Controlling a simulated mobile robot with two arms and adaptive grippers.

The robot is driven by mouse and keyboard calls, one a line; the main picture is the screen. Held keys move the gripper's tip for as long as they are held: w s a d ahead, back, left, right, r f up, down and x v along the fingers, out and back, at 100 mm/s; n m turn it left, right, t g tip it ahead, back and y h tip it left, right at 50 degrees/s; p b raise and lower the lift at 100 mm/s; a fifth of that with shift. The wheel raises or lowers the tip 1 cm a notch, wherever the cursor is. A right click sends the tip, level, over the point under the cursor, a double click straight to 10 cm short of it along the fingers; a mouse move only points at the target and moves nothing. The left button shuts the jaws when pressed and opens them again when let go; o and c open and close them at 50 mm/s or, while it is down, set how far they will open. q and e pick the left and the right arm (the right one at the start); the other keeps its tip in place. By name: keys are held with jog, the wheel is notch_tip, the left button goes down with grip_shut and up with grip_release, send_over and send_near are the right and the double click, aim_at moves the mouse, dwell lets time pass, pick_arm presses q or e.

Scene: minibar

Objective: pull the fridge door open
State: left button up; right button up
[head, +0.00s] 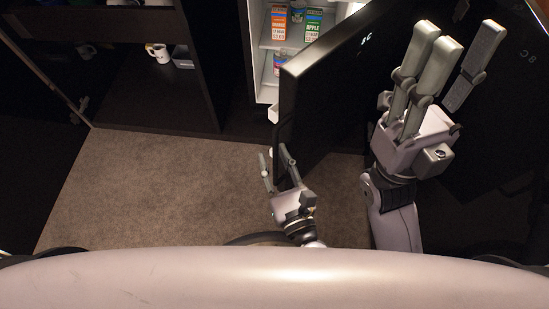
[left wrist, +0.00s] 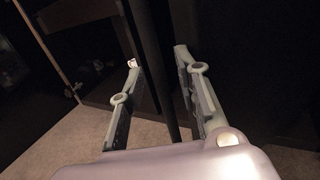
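The black fridge door (head: 335,85) stands partly open in the head view, with cartons visible in the lit fridge (head: 262,45) behind its left edge. My left gripper (head: 273,160) is low by the door's free edge, with its fingers apart. In the left wrist view the gripper (left wrist: 155,60) also shows spread fingers, and a dark upright edge, seemingly the door (left wrist: 162,70), shows between them. I cannot tell whether they touch it. My right gripper (head: 447,65) is open and empty, raised in front of the door's dark face; contact with it cannot be told.
A dark cabinet with an open shelf holding a white mug (head: 158,52) stands left of the fridge. Grey carpet (head: 150,185) is clear at the left and in front. Drink cartons (head: 291,24) stand on the fridge's upper shelf.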

pick_arm(q)
jog(key=v, duration=0.7)
jog(key=shift+s, duration=0.2)
jog(key=shift+d, duration=0.1)
